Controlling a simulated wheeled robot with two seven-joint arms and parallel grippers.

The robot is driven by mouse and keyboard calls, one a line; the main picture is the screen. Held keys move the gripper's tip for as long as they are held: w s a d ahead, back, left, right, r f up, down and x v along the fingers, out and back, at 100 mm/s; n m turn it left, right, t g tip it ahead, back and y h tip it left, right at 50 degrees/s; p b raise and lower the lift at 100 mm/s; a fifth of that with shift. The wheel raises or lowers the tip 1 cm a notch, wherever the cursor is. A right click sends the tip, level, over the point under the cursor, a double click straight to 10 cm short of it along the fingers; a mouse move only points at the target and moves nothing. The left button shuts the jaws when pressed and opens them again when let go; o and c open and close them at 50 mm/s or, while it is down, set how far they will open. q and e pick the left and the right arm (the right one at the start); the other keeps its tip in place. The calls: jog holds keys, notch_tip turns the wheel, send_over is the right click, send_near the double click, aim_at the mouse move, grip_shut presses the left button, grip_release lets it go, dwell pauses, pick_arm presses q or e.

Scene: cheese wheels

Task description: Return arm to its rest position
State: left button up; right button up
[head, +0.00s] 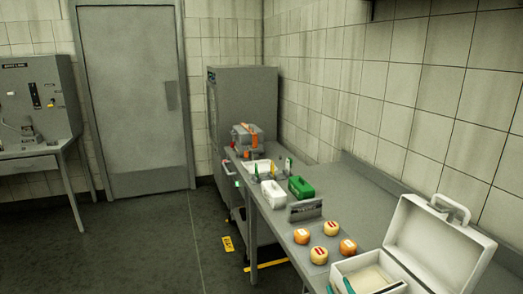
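Two teal tips at the bottom edge look like the fingertips of my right gripper (339,287). They stand apart with a gap between them, by the left side of the open white case (372,264). The rest of the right arm is outside the picture. My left gripper is not in view. Several small round cheese wheels sit on the grey counter just beyond the case: an orange one (301,236), a pale one with red marks (318,255), another pale one (332,228) and another orange one (348,247).
A small grey sign (305,209), a green container (300,187) and a white container (273,194) stand farther along the counter (358,195). A grey-and-orange machine (247,139) is at its far end. The tiled wall bounds the right. The floor (150,250) at left is open.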

jog(key=s+d+f+m+g+h, duration=0.2)
jog(key=s+d+f+m+g, duration=0.25)
jog(key=s+f+g, duration=1.05)
jog(key=s+f, duration=0.4)
jog(key=s, duration=0.5)
notch_tip(320, 180, down, 29)
jog(key=s+g, duration=0.1)
jog(key=s, duration=0.1)
jog(key=s+d+f+g+b, duration=0.1)
jog(key=s+d+f, duration=0.2)
jog(key=s+f, duration=1.2)
jog(key=shift+s, duration=0.4)
